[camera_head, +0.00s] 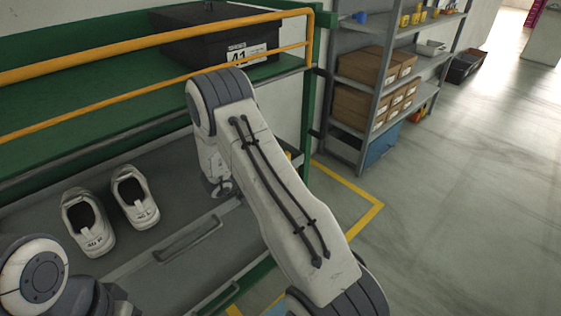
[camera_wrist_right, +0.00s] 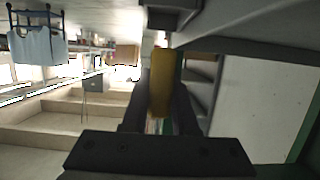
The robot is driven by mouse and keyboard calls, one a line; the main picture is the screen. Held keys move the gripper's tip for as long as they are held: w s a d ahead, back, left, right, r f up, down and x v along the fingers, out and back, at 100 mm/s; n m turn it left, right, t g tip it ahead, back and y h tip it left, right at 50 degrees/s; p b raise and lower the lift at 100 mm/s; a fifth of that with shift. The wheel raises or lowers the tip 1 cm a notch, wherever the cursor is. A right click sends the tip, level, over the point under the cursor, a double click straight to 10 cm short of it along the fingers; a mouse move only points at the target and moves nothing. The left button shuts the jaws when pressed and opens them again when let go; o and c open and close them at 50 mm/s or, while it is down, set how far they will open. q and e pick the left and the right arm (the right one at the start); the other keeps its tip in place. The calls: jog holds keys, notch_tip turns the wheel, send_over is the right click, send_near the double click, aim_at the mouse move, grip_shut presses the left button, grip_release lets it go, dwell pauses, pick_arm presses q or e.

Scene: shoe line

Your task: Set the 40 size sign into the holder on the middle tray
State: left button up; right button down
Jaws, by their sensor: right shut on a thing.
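In the right wrist view my right gripper (camera_wrist_right: 160,112) is shut on a narrow yellow piece (camera_wrist_right: 161,75) that stands up between the dark fingers. No number shows on it from this side, so I cannot tell whether it is the 40 sign. In the head view my right arm crosses the middle and hides its own gripper. My left arm shows only at the lower left corner, its gripper out of frame. I cannot make out the middle tray or its holder in either view.
White shoes (camera_head: 88,222) stand on the grey lower surface (camera_head: 165,205) at left. A black box marked 41 (camera_head: 212,40) sits on the green upper shelf (camera_head: 95,95) behind a yellow rail (camera_head: 130,51). A grey rack (camera_head: 357,107) with cartons stands behind. Floor at right is clear.

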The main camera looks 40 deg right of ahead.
jog(key=shift+f+b, duration=1.6)
jog(key=shift+f, duration=0.4)
jog(key=c, duration=0.6)
grip_release()
jog(key=shift+w, duration=0.1)
jog(key=c, duration=0.3)
jog(key=shift+o, duration=0.9)
jog(key=shift+r, duration=0.1)
